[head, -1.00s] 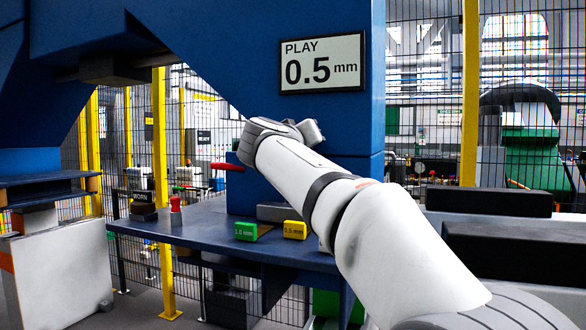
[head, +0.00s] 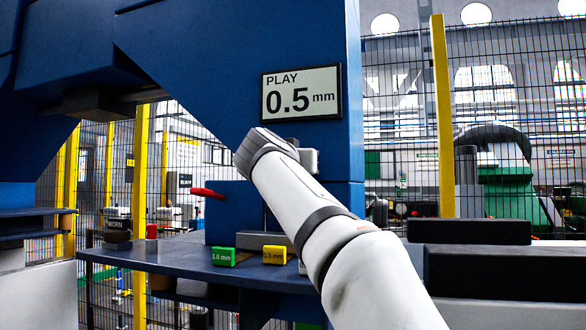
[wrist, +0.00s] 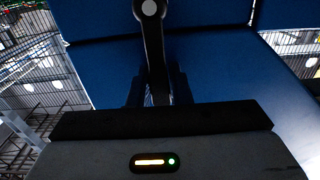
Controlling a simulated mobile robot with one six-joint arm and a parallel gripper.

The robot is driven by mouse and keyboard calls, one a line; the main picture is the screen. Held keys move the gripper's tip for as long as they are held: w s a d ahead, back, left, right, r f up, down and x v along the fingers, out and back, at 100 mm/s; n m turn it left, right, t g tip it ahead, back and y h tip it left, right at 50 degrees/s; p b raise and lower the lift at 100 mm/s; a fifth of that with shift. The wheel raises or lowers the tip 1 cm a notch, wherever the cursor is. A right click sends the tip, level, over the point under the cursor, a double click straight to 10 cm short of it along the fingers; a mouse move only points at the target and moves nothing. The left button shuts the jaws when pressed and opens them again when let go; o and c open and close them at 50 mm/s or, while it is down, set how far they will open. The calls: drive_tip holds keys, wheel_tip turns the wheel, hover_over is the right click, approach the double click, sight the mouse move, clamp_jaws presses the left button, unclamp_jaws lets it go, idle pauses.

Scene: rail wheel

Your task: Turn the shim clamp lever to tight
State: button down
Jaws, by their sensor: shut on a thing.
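A dark lever (wrist: 155,52) with a round grey pivot (wrist: 149,8) shows in the wrist view, running down from the pivot in front of a blue face. My gripper (wrist: 158,98) is shut on this lever, with a dark finger on each side of it. In the head view my gripper is mostly hidden behind my wrist, beside the blue column (head: 343,220). The lever cannot be made out there, and no tight mark is readable. A red handle (head: 207,193) sticks out left of a blue block below the column. A display (head: 300,93) reads PLAY 0.5 mm.
A green 1.0 mm block (head: 223,257) and a yellow 0.5 mm block (head: 275,255) stand on the blue table (head: 175,258) below my arm. A dark piece marked WORN (head: 117,238) and a red object (head: 151,231) are farther left. Mesh fencing (head: 500,165) stands behind.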

drive_tip(key=shift+w+f, duration=0.2)
drive_tip(key=shift+f, duration=0.3)
drive_tip(key=c, duration=1.3)
unclamp_jaws()
drive_tip(key=shift+r, duration=0.2)
drive_tip(key=shift+c, duration=0.2)
drive_tip(key=shift+s+r, duration=0.1)
drive_tip(key=v, duration=0.7)
drive_tip(key=shift+s+a+b, duration=0.15)
drive_tip(key=shift+s+b, duration=0.2)
